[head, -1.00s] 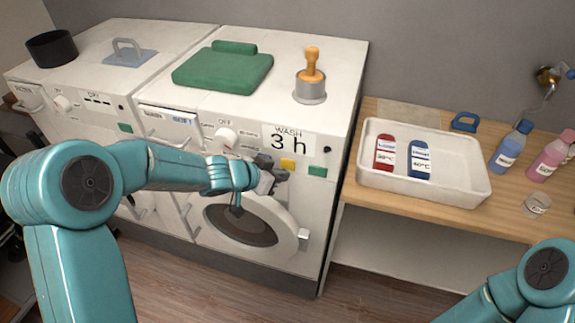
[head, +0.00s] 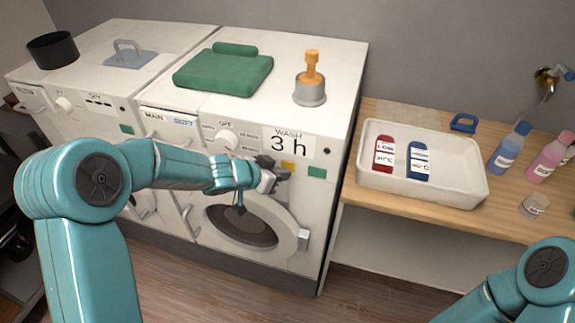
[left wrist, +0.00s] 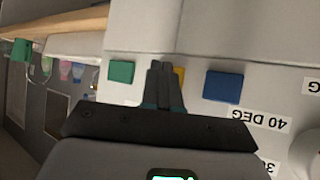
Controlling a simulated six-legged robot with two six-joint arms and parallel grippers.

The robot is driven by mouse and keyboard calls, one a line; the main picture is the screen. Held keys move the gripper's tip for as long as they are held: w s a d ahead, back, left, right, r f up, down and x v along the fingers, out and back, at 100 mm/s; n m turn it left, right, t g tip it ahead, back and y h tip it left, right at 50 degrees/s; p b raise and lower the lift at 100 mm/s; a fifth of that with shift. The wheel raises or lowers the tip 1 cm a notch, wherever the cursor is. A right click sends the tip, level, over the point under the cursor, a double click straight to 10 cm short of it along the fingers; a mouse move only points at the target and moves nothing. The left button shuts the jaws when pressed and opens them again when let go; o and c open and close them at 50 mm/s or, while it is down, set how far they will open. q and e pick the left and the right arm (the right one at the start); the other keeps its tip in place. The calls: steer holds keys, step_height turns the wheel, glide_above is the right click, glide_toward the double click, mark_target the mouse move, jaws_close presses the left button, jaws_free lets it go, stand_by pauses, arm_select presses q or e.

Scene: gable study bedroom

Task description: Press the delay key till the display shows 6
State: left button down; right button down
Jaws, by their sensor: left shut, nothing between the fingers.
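The washing machine's display (head: 289,144) reads "3 h" under the word WASH. Below it on the panel are a yellow key (head: 288,165) and a green key (head: 317,172). The left wrist view shows the green key (left wrist: 122,71), the yellow key (left wrist: 180,75) partly behind my fingers, and a blue key (left wrist: 222,86). I cannot read a label naming the delay key. My left gripper (head: 284,173) is shut and empty, its tips close in front of the yellow key; I cannot tell whether they touch it. In the left wrist view the closed fingers (left wrist: 161,68) point at the panel. My right gripper is out of view.
A selector knob (head: 227,139) is left of the display. The round door (head: 250,222) is below my left gripper. A white tray (head: 452,193) stands on the wooden bench at the right.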

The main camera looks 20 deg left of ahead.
arm_select(q)
steer(key=shift+w+p, duration=0.35)
steer(key=shift+p, duration=0.15)
stand_by(0.6)
stand_by(0.3)
steer(key=shift+s+b, duration=0.45)
steer(key=shift+s, duration=0.3)
steer(key=s+b, duration=0.2)
steer(key=s, duration=0.3)
steer(key=shift+a, duration=0.1)
